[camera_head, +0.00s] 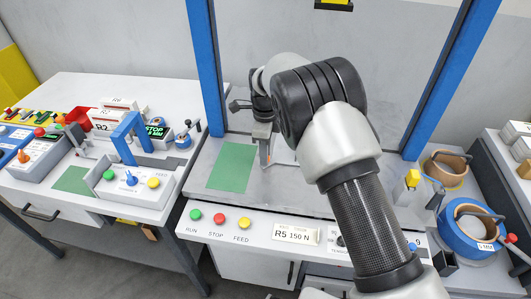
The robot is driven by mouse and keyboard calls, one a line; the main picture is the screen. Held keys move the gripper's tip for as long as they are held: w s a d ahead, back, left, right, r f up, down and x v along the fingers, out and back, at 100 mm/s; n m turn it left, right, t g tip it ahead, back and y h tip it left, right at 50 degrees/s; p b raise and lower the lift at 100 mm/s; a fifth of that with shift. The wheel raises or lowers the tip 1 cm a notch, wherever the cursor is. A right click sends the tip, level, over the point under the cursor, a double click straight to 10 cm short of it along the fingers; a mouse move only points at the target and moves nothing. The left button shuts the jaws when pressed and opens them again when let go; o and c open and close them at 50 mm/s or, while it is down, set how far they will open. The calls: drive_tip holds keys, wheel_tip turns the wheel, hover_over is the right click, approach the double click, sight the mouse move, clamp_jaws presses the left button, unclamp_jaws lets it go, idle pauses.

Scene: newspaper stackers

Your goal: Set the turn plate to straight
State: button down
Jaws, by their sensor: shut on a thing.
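My gripper (265,152) points down over the grey work surface of the middle station, just right of a green pad.
The green pad (232,167) lies on the middle station. Its front panel has green, red and yellow buttons (218,221) and an R5 150 N label (292,235). Blue posts (206,65) flank it. A left table (130,95) holds another station; tape rolls (470,228) stand right.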

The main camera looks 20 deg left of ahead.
drive_tip(key=shift+w+a+r, duration=0.1)
drive_tip(key=shift+w+a, duration=0.05)
drive_tip(key=shift+a, duration=0.05)
drive_tip(key=c, duration=1.5)
unclamp_jaws()
wheel_tip(320, 180, up, 17)
drive_tip(key=shift+r+p, duration=0.15)
drive_tip(key=shift+p, duration=0.25)
drive_tip(key=shift+d, duration=0.1)
